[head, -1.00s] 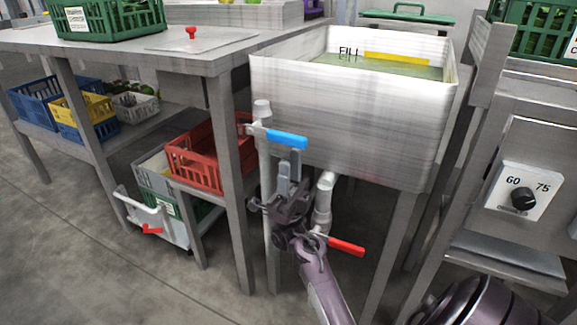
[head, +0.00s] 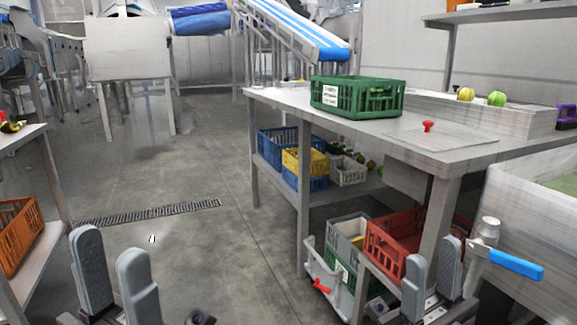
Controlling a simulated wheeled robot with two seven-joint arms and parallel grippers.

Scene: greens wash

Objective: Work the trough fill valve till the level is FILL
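The wash trough (head: 530,215) is cut off at the right edge, with a strip of greenish water (head: 566,184) showing. Its FILL mark and yellow line are out of view. The valve with a blue lever handle (head: 515,264) sits at the trough's near left; the lever points right and slightly down. My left gripper (head: 113,275) is open and empty over the floor at lower left.
A grey table (head: 380,125) holds a green crate (head: 355,97) and a red knob (head: 428,127). Below are blue, yellow and white crates, and a red crate (head: 395,235) near my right gripper. An orange crate (head: 17,235) stands at left.

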